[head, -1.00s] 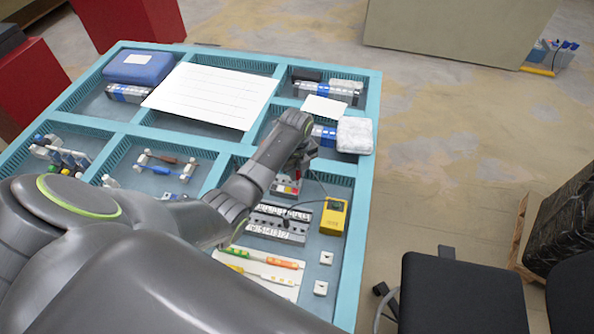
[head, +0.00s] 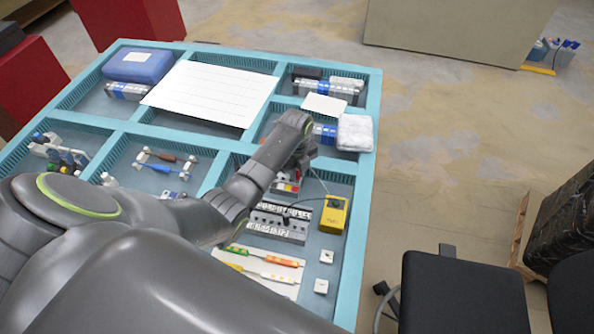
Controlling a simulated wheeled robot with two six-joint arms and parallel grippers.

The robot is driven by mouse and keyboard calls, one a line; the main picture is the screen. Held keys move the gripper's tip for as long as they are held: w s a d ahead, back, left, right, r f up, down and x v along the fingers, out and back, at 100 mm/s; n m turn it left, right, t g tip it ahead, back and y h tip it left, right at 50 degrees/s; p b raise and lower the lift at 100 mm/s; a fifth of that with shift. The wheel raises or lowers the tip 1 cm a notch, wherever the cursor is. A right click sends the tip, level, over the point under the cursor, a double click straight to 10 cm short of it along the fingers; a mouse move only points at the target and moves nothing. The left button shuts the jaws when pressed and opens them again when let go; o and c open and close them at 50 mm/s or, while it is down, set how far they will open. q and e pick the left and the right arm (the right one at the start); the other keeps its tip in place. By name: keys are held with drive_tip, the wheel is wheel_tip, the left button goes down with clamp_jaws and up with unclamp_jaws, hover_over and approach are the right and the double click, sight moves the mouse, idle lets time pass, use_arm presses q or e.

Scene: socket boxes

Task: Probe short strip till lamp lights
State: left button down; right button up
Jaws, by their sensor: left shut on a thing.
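My left gripper (head: 299,168) is above the compartment at the right of the blue tray (head: 370,180). It is shut on a small probe, mostly hidden by the gripper and wrist. A thin dark lead runs between the gripper and the yellow tester box (head: 333,216). A short strip (head: 286,186) with red and yellow parts lies just below the gripper; whether the probe touches it I cannot tell. Longer grey strips (head: 280,224) with white labels lie nearer to me. I cannot make out a lit lamp. My right gripper is not in view.
A white card (head: 262,256) with coloured screwdrivers lies at the front of the same compartment, beside two small white blocks (head: 326,256). A black chair (head: 455,290) stands at right.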

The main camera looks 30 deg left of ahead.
use_arm(q)
drive_tip(key=shift+f, duration=0.35)
drive_tip(key=c, duration=1.3)
unclamp_jaws()
clamp_jaws()
